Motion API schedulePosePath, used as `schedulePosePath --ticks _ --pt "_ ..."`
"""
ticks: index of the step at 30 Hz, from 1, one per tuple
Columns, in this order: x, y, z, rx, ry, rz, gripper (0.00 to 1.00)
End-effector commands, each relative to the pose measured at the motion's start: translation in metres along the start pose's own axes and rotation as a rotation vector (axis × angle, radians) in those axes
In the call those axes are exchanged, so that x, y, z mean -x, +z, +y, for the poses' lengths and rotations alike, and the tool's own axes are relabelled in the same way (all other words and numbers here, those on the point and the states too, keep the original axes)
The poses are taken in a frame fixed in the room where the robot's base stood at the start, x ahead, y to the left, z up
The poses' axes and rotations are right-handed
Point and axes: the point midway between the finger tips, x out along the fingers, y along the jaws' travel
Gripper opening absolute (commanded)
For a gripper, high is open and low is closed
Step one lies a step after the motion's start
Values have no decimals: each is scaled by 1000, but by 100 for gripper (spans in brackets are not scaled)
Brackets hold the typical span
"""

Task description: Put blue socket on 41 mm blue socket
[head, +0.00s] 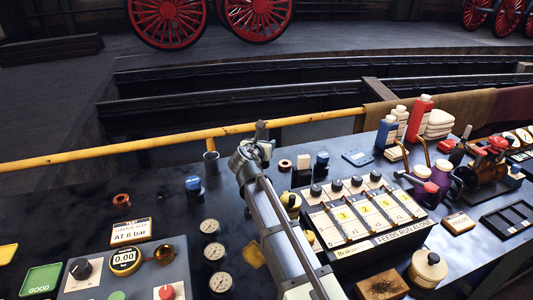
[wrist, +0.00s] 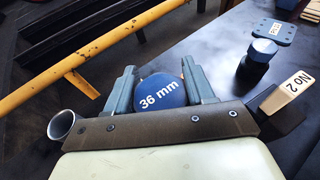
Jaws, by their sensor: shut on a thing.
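My gripper (wrist: 160,88) is shut on a blue socket (wrist: 162,92) whose round top reads "36 mm" in the wrist view. In the head view my gripper (head: 254,146) is over the back part of the dark bench, and the held socket cannot be made out there. One blue-topped socket (head: 193,183) stands on the bench left of my gripper. Another blue-topped piece (head: 322,158) stands to its right; it also shows in the wrist view (wrist: 262,51) on a black base. No 41 mm marking can be read on either.
A yellow rail (head: 140,146) runs behind the bench. The lever panel (head: 365,215) and gauges (head: 210,227) are nearer the front.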

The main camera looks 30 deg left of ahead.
Motion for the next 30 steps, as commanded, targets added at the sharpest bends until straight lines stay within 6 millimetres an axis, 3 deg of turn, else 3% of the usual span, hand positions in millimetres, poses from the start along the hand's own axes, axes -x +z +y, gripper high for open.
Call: schedulePosePath --ticks 5,8,15,21,25,30 --pt "-6 12 -17 -5 -21 -2 0" --pt "-16 22 -41 -16 -51 -1 0" --pt "-49 67 -124 -49 -155 -3 0" --pt "-74 108 -182 -72 -237 -3 0" --pt "-87 129 -204 -85 -277 -2 0" --pt "-95 137 -202 -88 -293 -2 0"
